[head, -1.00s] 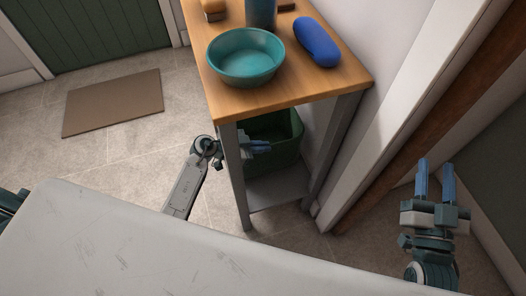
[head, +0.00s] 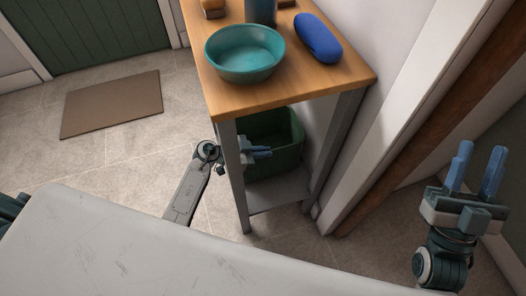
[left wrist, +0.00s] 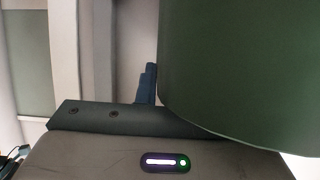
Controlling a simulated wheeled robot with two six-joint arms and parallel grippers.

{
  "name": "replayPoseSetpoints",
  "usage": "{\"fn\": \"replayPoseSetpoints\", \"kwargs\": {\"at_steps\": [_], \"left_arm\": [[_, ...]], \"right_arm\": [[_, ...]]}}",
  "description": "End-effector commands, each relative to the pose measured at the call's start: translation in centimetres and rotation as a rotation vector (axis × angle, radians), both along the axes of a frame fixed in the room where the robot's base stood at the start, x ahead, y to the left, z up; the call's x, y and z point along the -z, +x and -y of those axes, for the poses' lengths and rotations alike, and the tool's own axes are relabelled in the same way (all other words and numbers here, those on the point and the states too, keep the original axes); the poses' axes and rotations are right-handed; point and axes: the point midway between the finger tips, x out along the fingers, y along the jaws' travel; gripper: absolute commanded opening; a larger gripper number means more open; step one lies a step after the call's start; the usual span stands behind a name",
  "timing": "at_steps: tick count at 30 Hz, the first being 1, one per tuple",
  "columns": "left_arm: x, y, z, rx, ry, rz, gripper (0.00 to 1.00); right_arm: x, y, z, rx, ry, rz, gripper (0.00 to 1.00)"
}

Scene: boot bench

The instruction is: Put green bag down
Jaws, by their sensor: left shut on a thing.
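The green bag (head: 284,131) is a dark green, open-topped container under the bench top, over the lower shelf, partly hidden by the top and a front leg. My left gripper (head: 262,152) reaches in past the front leg and is shut on the bag's near side. In the left wrist view the bag (left wrist: 240,70) fills the right side and hides part of the gripper; one blue finger (left wrist: 148,85) shows beside it. I cannot tell whether the bag rests fully on the shelf. My right gripper (head: 477,170) is open and empty at the far right.
The wooden bench (head: 290,85) carries a teal bowl (head: 245,68), a blue rounded object (head: 318,38) and several items at the back. Its grey lower shelf (head: 270,197) has bare room in front. A brown mat (head: 112,103) lies on open floor at left. A wall and door frame stand right.

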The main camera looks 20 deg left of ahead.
Motion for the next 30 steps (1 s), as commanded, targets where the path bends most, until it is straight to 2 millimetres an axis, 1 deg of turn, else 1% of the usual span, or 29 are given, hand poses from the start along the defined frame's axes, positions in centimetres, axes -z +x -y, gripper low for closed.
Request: {"fn": "replayPoseSetpoints", "kwargs": {"at_steps": [4,5,6,8,18,20,26,30], "left_arm": [[0.0,0.1,0.0,0.000,0.000,0.003,0.00],[0.2,0.0,0.0,0.000,-0.001,-0.001,0.11],[0.1,0.0,0.0,0.000,0.000,0.000,0.19],[0.1,0.0,0.0,0.000,0.000,0.000,0.29],[0.0,0.0,0.0,0.000,0.001,0.001,0.29],[-0.2,-0.2,-0.3,0.000,0.001,0.000,0.29],[-1.2,-1.5,-2.2,0.001,0.004,0.000,0.29],[-2.1,-2.8,-4.1,0.001,0.005,-0.001,0.29]], "right_arm": [[0.1,0.1,0.0,0.000,0.001,-0.013,0.36],[0.2,0.2,0.0,0.000,0.001,-0.017,0.36],[0.2,0.2,0.0,0.000,0.001,-0.017,0.36],[0.2,0.1,0.0,0.000,0.001,-0.016,0.36],[0.2,0.1,0.0,0.000,0.000,-0.011,0.36],[0.0,0.1,0.0,0.000,0.001,-0.013,0.36],[2.9,1.8,0.1,0.002,0.014,-0.220,0.36],[5.8,2.8,0.1,-0.001,0.027,-0.402,0.36]]}}
